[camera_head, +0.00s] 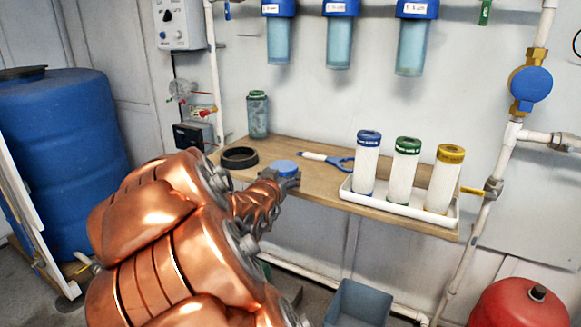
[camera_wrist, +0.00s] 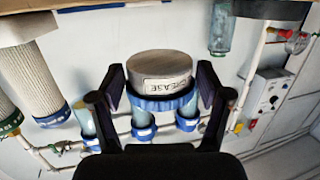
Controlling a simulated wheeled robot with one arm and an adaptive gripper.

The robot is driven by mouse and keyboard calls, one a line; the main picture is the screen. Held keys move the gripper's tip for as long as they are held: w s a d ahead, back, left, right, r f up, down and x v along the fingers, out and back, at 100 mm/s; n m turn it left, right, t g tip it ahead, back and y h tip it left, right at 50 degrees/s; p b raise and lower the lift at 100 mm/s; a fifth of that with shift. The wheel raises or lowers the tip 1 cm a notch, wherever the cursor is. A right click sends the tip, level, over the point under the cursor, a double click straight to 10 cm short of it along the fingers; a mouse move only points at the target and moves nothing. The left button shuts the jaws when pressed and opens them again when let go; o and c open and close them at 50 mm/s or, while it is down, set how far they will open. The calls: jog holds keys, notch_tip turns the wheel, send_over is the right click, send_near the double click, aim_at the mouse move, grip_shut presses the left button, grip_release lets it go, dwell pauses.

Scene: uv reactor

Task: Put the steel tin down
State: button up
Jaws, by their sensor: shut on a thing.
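The steel tin (camera_wrist: 165,84) has a grey body, a blue lid and a label reading "GREASE". It appears inverted in the wrist view, with its flat base in sight and clear of any surface. My gripper (camera_wrist: 160,92) is shut on it, one dark finger on each side. In the head view only the tin's blue lid (camera_head: 284,167) shows clearly, by the front part of the wooden shelf (camera_head: 325,184). My gripper (camera_head: 279,179) and copper arm hide its lower part there. The exact gap between tin and shelf cannot be told.
A black ring (camera_head: 239,157) lies left of the tin, near a greenish housing (camera_head: 258,115). A blue-handled tool (camera_head: 327,160) lies behind. A white tray (camera_head: 400,208) with three filter cartridges stands right. Bare shelf shows between. A grey bin (camera_head: 357,303) is below.

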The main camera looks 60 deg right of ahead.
jog(key=shift+w+d+r+p, duration=0.2)
jog(key=shift+w+d+p, duration=0.1)
jog(key=shift+w+p, duration=0.1)
jog(key=w+d, duration=0.3)
jog(key=w+d+f, duration=0.1)
jog(key=w+d, duration=0.5)
jog(key=shift+w+d+f, duration=0.25)
jog(key=shift+d+f, duration=0.1)
jog(key=shift+d, duration=0.05)
jog(key=shift+f+b, duration=0.75)
jog(key=shift+f, duration=1)
jog(key=shift+f, duration=0.15)
jog(key=o, duration=1.2)
jog(key=shift+r, duration=0.2)
jog(key=p+v, duration=0.1)
jog(key=v, duration=1.1)
jog(key=shift+f, duration=0.1)
